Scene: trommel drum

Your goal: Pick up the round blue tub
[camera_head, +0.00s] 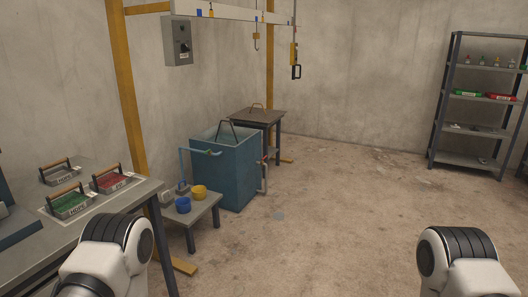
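The round blue tub (183,205) is small and stands on a low grey side table (207,211), near its front left part. A round yellow tub (199,192) stands just behind it to the right. White and black links of my two arms show at the bottom left and bottom right of the head view. Neither gripper is in the picture, and nothing is seen touching the blue tub.
A large blue tank (230,172) with piping stands behind the low table. A workbench (104,218) with handled trays of green and red pieces (109,182) is at the left. A yellow post (124,90) rises between. A shelf rack (480,105) stands at the right. The middle floor is clear.

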